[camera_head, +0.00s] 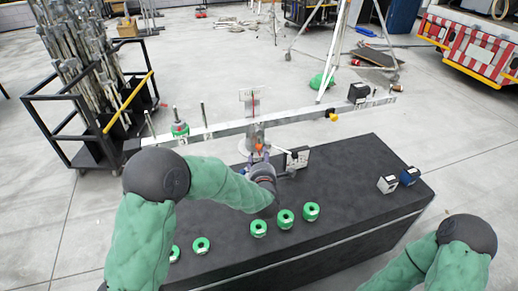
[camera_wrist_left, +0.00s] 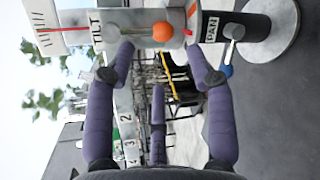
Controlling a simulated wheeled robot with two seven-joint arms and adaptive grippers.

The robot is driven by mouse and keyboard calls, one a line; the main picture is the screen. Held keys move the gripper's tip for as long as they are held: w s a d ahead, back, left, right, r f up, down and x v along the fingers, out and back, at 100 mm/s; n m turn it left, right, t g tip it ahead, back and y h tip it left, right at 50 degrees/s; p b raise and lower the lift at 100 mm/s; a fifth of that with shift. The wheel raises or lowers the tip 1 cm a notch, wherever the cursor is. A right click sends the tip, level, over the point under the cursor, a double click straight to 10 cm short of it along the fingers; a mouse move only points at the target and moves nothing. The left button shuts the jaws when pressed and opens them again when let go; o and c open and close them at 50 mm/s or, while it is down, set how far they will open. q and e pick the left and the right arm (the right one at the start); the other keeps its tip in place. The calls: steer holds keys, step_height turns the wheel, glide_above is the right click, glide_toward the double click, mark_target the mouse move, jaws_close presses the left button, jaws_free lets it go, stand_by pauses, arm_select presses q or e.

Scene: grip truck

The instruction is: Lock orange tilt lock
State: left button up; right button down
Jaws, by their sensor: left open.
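The orange tilt lock is a round orange knob (camera_wrist_left: 162,31) on the metal head beside the TILT label (camera_wrist_left: 97,31). In the head view it is a small orange spot (camera_head: 259,147) on the stand at the table's far side. My left gripper (camera_wrist_left: 158,62) is open and empty, its purple fingers spread towards the knob with two tips on either side of it. I cannot tell whether any finger touches it. In the head view the left gripper (camera_head: 262,163) is just in front of the knob, partly hidden by my arm. My right gripper is out of view.
A PAN label (camera_wrist_left: 212,30) and blue knob (camera_wrist_left: 227,71) sit beside the tilt lock. A long balance beam (camera_head: 295,115) crosses above the black table (camera_head: 340,185). Several green weights (camera_head: 285,219) lie near the front, and two small boxes (camera_head: 387,184) at right.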

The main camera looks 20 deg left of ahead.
mark_target(259, 148)
arm_select(q)
steer(key=b+x, duration=0.1)
steer(key=x, duration=0.6)
steer(key=shift+w+a+f+b, duration=0.1)
steer(key=shift+w+f+b, duration=0.15)
steer(key=shift+b, duration=0.1)
steer(key=shift+w+a, duration=0.1)
steer(key=shift+w, duration=0.1)
